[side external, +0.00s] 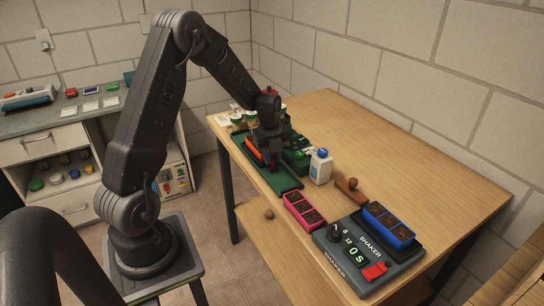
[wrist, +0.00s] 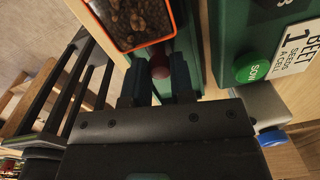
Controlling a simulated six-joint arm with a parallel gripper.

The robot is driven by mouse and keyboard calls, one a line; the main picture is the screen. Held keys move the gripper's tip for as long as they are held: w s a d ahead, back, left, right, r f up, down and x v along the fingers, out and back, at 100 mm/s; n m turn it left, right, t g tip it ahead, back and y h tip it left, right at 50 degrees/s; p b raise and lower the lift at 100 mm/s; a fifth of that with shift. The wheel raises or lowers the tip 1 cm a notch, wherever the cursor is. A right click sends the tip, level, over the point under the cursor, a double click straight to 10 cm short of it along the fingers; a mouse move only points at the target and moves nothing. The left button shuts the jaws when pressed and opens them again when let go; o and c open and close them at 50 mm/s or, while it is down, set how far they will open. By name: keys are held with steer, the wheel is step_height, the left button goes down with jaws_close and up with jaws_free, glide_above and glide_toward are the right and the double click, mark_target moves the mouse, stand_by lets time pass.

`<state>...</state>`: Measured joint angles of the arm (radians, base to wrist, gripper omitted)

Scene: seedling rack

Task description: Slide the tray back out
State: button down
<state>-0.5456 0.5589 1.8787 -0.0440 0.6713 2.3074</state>
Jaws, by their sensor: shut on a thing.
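The orange-rimmed tray (wrist: 172,33) has dark soil in it and sits in the green seeder bed. Its orange side also shows in the side view (side external: 254,150), partly behind my gripper. In the wrist view a dark red round knob (wrist: 160,66) is at the tray's near end. My gripper (wrist: 158,80) has its two fingers on either side of this knob and is shut on it. The green seeder housing (wrist: 228,50) stands right beside the tray, with a round green SOW button (wrist: 253,68) and a BEET label. The side view does not show the knob clearly.
A white bottle (side external: 320,170) with a blue cap stands close right of the seeder. The table's right side is clear.

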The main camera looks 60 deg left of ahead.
steer(key=d, duration=0.9)
steer(key=shift+d, duration=0.3)
steer(key=c, duration=1)
jaws_free()
steer(key=shift+r, duration=0.1)
steer(key=r, duration=1.3)
steer(key=shift+s+a+r, duration=0.1)
steer(key=shift+s+r, duration=0.2)
steer(key=shift+r, duration=0.05)
